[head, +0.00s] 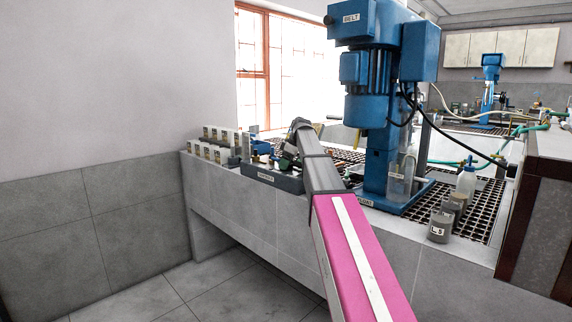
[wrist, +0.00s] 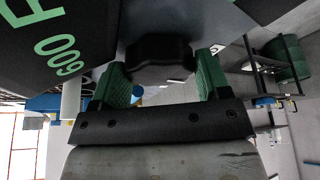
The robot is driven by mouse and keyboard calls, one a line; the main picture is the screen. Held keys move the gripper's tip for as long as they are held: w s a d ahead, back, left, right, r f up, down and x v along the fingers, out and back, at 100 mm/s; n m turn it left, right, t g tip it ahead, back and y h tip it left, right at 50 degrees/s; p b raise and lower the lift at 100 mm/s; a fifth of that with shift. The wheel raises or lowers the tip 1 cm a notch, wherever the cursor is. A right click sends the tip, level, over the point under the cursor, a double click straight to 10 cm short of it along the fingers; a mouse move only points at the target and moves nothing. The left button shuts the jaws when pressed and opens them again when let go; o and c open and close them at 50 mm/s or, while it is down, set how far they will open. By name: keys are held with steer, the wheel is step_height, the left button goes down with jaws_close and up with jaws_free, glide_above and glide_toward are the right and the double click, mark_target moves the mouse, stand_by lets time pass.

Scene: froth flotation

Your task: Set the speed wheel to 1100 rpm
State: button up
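In the wrist view a black knob (wrist: 158,55), which looks like the speed wheel, is ahead of my gripper (wrist: 163,63). The two green fingers stand wide apart, one on each side of the knob. I cannot tell whether they touch it. A dark panel (wrist: 75,40) beside the knob carries green marks that read 600 and part of an R; no 1100 mark or pointer is visible. In the head view the blue flotation machine (head: 378,100) stands on the bench. My arm reaches to its left; my fingers and the wheel cannot be made out there.
A grey labelled tray (head: 272,178) and a row of small containers (head: 212,146) are on the bench at left. A grey pot marked L3 (head: 439,227) and a white bottle (head: 465,180) stand at right near the grating (head: 482,212). The floor at left is clear.

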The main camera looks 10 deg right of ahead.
steer(key=shift+o, duration=1.3)
steer(key=v, duration=1)
steer(key=shift+d+r, duration=0.2)
steer(key=shift+r, duration=0.1)
